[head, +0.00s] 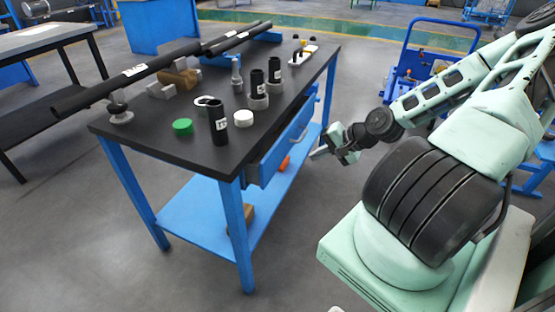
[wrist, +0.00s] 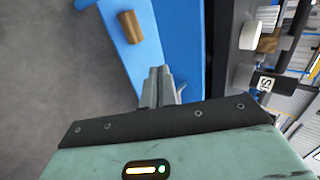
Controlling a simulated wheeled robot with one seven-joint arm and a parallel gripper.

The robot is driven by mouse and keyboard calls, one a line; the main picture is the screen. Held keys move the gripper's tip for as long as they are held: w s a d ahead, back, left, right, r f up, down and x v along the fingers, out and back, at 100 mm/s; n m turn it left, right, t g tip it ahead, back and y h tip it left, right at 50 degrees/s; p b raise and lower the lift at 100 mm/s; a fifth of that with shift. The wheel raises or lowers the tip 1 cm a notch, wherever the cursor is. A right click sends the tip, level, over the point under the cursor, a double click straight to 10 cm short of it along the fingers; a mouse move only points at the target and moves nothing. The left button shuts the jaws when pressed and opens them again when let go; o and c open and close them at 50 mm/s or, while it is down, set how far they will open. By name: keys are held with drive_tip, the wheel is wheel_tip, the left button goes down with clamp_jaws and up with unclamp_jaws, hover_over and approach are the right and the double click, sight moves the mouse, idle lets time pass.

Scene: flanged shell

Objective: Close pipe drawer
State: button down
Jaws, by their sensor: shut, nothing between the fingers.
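The blue drawer (head: 288,139) sits under the black top of the workbench (head: 160,135), on the side facing my arm. Its front stands out from the bench edge, so it looks partly open. My gripper (head: 318,153) is just right of the drawer front in the head view, apart from it as far as I can tell. The drawer's inside is hidden in the head view.
A wooden block (wrist: 130,27) lies on the lower shelf. A blue cart (head: 425,65) stands behind my arm.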

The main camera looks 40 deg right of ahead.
sight(275, 154)
drive_tip(key=x, duration=0.3)
drive_tip(key=r+x, duration=0.1)
drive_tip(key=x, duration=0.3)
drive_tip(key=w+b+x, duration=0.1)
drive_tip(key=x, duration=0.3)
drive_tip(key=shift+w+a, duration=0.25)
drive_tip(key=shift+a, duration=0.05)
drive_tip(key=shift+w+a, duration=0.2)
drive_tip(key=shift+w, duration=0.4)
drive_tip(key=w, duration=0.1)
drive_tip(key=w+a, duration=0.1)
drive_tip(key=w, duration=0.1)
drive_tip(key=shift+w+a, duration=0.3)
drive_tip(key=shift+w, duration=0.1)
drive_tip(key=shift+w+a+r, duration=0.1)
drive_tip(key=shift+w+r, duration=0.05)
drive_tip(key=shift+w, duration=0.1)
